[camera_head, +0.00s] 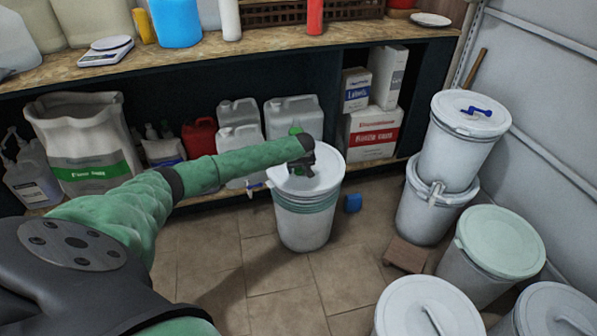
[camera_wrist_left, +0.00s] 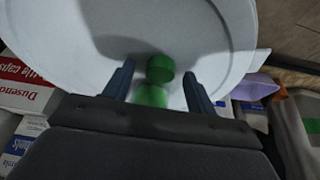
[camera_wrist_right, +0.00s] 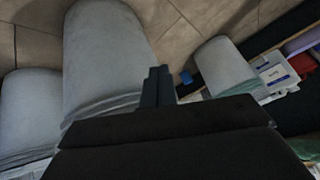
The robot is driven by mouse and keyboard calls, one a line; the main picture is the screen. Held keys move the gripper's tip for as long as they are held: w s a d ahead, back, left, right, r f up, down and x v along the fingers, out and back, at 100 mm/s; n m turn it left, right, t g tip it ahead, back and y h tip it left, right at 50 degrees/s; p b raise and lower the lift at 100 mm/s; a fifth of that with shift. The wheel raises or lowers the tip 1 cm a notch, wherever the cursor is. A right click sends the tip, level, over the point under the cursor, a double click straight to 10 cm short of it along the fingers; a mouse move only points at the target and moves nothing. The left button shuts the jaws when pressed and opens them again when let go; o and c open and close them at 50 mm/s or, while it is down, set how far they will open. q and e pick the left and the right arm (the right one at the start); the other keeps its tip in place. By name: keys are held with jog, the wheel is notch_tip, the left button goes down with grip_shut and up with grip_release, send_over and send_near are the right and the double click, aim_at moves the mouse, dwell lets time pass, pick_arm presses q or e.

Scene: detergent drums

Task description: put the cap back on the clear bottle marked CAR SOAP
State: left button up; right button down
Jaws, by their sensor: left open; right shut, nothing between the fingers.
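My left gripper (camera_head: 301,166) is open over the white lid (camera_head: 326,172) of the middle drum. In the left wrist view, a green round piece (camera_wrist_left: 160,68), which looks like a cap, shows between the open fingers above the pale lid (camera_wrist_left: 85,40). A second green piece (camera_wrist_left: 149,96) shows nearer the palm, partly hidden by the gripper. In the head view something green (camera_head: 296,131) shows just behind the gripper. I cannot tell if it belongs to a bottle, and no CAR SOAP marking can be read. My right gripper (camera_wrist_right: 157,86) is shut and empty.
Lidded drums crowd the right, one stacked (camera_head: 462,125) on another. A small blue object (camera_head: 353,203) lies on the floor beside the middle drum. Behind is a shelf (camera_head: 260,45) with jugs and a scale (camera_head: 106,50). The floor in front of the middle drum is clear.

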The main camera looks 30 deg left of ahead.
aim_at(299, 170)
pick_arm(q)
jog(key=shift+c, duration=0.3)
jog(key=c, duration=1)
pick_arm(e)
jog(key=shift+w, duration=0.1)
